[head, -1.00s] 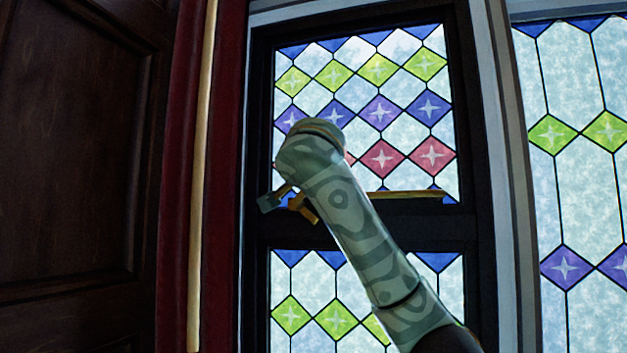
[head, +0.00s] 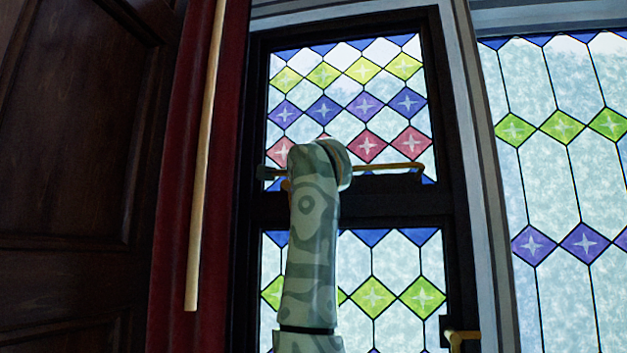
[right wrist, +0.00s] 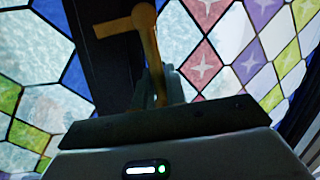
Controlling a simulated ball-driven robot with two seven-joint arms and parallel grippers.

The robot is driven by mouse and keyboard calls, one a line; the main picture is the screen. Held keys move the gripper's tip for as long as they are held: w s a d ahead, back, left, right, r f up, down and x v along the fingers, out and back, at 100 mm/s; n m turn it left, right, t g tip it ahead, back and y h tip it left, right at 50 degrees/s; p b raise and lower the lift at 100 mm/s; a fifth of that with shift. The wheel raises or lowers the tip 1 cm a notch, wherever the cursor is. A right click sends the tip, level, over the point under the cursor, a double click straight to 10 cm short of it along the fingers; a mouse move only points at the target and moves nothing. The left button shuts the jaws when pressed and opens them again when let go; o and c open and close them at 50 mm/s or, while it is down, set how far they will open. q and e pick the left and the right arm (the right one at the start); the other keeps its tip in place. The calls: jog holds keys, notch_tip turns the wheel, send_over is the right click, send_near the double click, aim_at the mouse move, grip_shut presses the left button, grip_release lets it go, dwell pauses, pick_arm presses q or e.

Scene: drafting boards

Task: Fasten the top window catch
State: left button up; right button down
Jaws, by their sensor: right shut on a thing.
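The top window's catch is a brass bar (head: 388,168) along the bottom of the upper dark-framed stained-glass pane (head: 350,95) in the head view. Its right end bends down; its left part is behind my right arm. In the right wrist view, the brass catch (right wrist: 150,45) has a rounded knob and a short stub pointing left over the dark frame. My right gripper (right wrist: 160,88) is shut on the catch. In the head view, my arm hides most of that gripper; a grey tip shows left of the arm. My left gripper is out of view.
Below is a second stained-glass pane (head: 390,265). Another brass fitting (head: 462,338) on a dark mount is at the lower right. A dark panelled door (head: 70,170), red curtain (head: 175,180) and pale pole (head: 205,150) stand at the left.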

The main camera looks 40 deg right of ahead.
jog(key=shift+f+m+h, duration=0.4)
jog(key=shift+f+m, duration=0.25)
jog(key=shift+m, duration=0.45)
jog(key=shift+w+d+f, duration=0.1)
jog(key=shift+f, duration=0.1)
jog(key=c, duration=1.5)
grip_release()
jog(key=shift+r+b+v, duration=0.1)
jog(key=shift+b+v, duration=1.55)
jog(key=shift+v, duration=2.5)
jog(key=shift+r+b+v, duration=0.15)
jog(key=shift+b+v, duration=1.45)
jog(key=shift+v, duration=2.55)
